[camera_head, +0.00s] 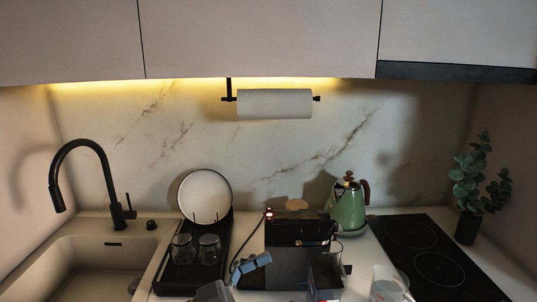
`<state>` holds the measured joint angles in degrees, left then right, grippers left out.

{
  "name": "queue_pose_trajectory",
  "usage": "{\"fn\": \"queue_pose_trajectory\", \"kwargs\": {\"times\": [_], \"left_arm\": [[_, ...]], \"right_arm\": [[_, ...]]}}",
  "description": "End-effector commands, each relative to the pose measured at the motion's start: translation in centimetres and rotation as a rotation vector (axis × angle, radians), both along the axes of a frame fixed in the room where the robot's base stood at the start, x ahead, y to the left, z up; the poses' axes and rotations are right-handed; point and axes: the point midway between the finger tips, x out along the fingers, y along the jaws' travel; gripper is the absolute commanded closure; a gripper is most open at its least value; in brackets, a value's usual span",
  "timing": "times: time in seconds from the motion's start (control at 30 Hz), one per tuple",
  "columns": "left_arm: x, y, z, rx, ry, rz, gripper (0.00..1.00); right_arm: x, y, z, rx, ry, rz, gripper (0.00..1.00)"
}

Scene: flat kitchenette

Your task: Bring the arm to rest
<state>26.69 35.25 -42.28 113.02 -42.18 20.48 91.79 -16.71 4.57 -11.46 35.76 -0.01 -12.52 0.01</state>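My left gripper (252,265) shows at the bottom centre as a grey body with a blue-grey end, in front of the black coffee machine (290,231). Its fingertips are too small and overlapped to tell whether it is open or shut. I see nothing clearly held in it.
A black rack (178,277) holds a white plate (205,194) and two glasses. The sink (85,262) and black tap (106,172) are left. A green kettle (348,208), black hob (428,250) and plant (469,180) are right. A pale, see-through vessel (391,287) stands bottom right.

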Motion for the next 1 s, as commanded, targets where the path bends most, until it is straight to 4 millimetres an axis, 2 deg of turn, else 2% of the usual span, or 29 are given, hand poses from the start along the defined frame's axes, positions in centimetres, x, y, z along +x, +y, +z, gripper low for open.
{"fn": "queue_pose_trajectory", "kwargs": {"times": [0.17,0.27,0.37,0.47,0.57,0.6,0.7,0.8,1.0], "left_arm": [[2.0,2.0,0.4,-0.102,0.026,0.246,0.00],[3.5,4.5,-0.7,-0.129,0.083,0.448,0.00],[4.6,8.4,-3.9,-0.093,0.198,0.698,0.00],[4.0,12.6,-9.0,0.030,0.360,0.918,0.00],[1.2,16.2,-15.1,0.219,0.554,1.066,0.00],[-0.3,17.4,-17.4,0.302,0.629,1.099,0.00],[-4.7,19.4,-22.0,0.494,0.794,1.124,0.00],[-8.7,20.5,-25.0,0.647,0.918,1.103,0.00],[-15.8,21.5,-28.5,0.876,1.101,1.004,0.00]], "right_arm": [[-0.3,0.0,0.0,0.000,0.004,0.000,0.60],[-0.8,0.0,0.0,0.000,0.011,0.000,0.60],[-1.2,-0.1,-0.1,-0.002,0.017,0.000,0.60],[-1.2,-0.1,-0.1,-0.002,0.017,0.000,0.60],[-1.2,-0.1,-0.1,-0.002,0.017,0.000,0.60],[-1.2,-0.1,-0.1,-0.002,0.017,0.000,0.60],[-1.2,-0.1,-0.1,-0.002,0.017,0.000,0.60],[-1.1,-0.1,-0.1,-0.002,0.017,0.000,0.60],[-1.0,-0.1,-0.1,-0.001,0.016,0.000,0.60]]}}
